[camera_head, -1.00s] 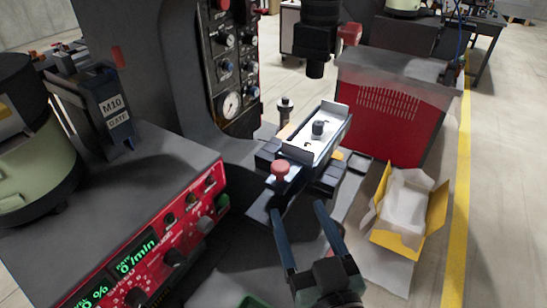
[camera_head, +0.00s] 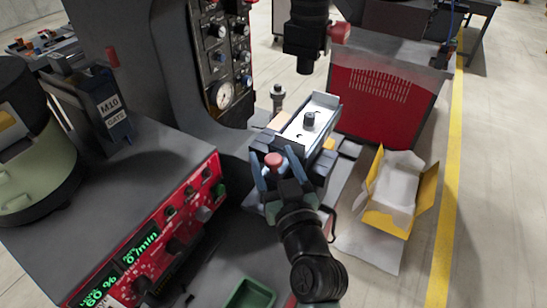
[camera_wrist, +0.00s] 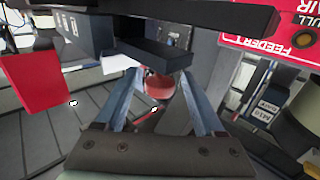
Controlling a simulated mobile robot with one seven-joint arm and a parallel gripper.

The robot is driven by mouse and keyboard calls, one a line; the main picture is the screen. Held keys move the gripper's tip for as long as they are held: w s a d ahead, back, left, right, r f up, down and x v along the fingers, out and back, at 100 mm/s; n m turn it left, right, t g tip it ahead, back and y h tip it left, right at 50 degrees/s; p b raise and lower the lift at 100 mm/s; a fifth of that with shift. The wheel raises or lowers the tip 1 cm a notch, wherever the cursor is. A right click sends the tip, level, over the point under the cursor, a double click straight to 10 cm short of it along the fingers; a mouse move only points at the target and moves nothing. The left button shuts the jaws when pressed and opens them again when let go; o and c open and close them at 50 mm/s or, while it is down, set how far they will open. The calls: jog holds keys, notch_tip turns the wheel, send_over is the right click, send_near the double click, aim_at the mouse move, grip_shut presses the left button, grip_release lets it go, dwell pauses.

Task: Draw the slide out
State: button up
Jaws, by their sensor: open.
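The slide (camera_head: 322,106) is a pale metal tray with a dark round part (camera_head: 310,118) standing on it, in its dark holder under the black overhead unit. A red ball-like knob (camera_head: 273,159) is at its near end. My gripper (camera_head: 277,168) is open at this knob, with one blue-grey finger on each side. In the wrist view the red knob (camera_wrist: 158,87) shows between the fingers, near their tips (camera_wrist: 159,76). I cannot tell whether either finger touches it. The slide's near end is partly hidden by my gripper.
The red control box (camera_head: 150,225) with green displays is to the left of my arm. A yellow carton (camera_head: 398,190) with white lining stands to the right. A green tray (camera_head: 250,294) lies at the bottom. A black overhead unit (camera_head: 304,40) hangs above and beyond the slide.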

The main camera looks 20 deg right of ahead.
grip_shut()
dwell(1.4)
